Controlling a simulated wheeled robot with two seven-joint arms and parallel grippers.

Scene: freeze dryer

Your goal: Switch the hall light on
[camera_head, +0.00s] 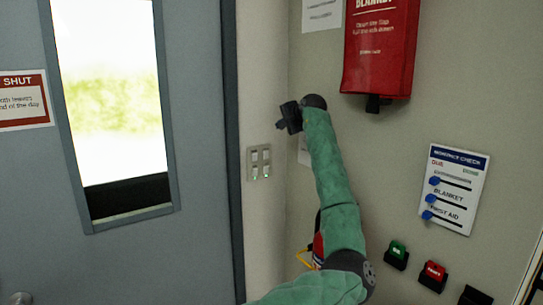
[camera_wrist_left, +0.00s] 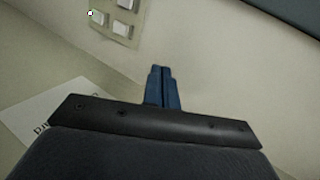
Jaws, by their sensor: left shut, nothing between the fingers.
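A pale wall switch plate (camera_head: 259,162) with white rockers is on the narrow wall strip between the door frame and the corner. Small greenish lights show on its lower part. In the left wrist view the plate (camera_wrist_left: 125,29) is at the top left, cut off by the frame edge, with several white rockers and one small light. My left gripper (camera_head: 281,127) is up and to the right of the plate in the head view, apart from it. Its dark blue fingers (camera_wrist_left: 161,72) are shut together and empty. My right gripper is not in view.
A grey door (camera_head: 110,255) with a glass pane is on the left. A red blanket case (camera_head: 380,50) hangs above right of my left arm. A monthly check board (camera_head: 455,188), a green button (camera_head: 397,250) and a red button (camera_head: 434,272) are further right.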

